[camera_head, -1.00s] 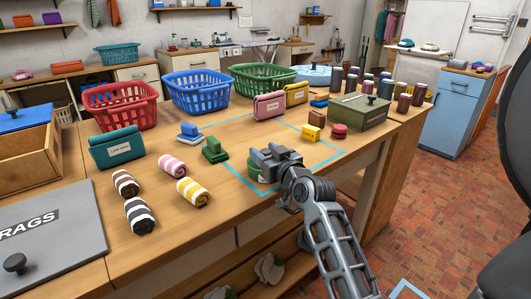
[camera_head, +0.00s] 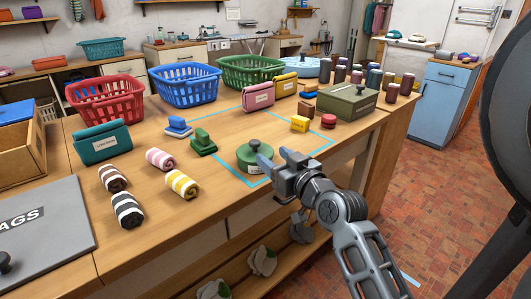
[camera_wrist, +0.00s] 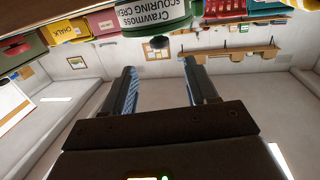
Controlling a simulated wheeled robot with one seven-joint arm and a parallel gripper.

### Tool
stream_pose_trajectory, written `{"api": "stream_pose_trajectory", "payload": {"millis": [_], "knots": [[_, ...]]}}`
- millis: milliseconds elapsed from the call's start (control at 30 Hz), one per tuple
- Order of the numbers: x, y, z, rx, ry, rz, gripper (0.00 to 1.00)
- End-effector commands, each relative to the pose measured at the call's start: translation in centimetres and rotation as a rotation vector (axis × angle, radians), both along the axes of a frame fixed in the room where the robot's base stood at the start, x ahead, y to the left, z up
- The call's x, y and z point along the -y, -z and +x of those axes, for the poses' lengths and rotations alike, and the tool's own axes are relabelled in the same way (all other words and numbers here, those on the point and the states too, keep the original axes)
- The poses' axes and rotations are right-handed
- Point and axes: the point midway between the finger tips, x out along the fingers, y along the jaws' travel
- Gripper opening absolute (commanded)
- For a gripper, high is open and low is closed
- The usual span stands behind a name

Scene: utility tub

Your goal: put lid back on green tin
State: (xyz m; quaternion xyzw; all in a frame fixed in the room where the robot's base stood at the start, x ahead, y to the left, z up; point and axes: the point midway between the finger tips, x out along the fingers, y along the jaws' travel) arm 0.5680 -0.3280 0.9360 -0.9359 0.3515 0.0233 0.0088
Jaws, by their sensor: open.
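The green tin (camera_head: 248,166) stands upright near the front edge of the wooden table, inside the blue outline. A green lid with a dark knob (camera_head: 254,145) is on top of it and looks level; I cannot tell how tightly it sits. My gripper (camera_head: 264,158) is open and empty at the tin's right side, with its fingertips close to the tin in the picture. In the wrist view, the tin's labelled side (camera_wrist: 150,15) and knob (camera_wrist: 158,42) show beyond my two spread fingers (camera_wrist: 162,75); nothing is between them.
A green block-like item (camera_head: 203,143) and a yellow-striped roll (camera_head: 182,184) lie left of the tin. Baskets line the back.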

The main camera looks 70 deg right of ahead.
Motion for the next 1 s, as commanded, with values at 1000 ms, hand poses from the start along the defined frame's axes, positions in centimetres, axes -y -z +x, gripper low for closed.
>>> {"api": "stream_pose_trajectory", "payload": {"millis": [1000], "knots": [[-23.1, 7.0, -5.6, -0.147, -0.376, 0.072, 0.58]]}}
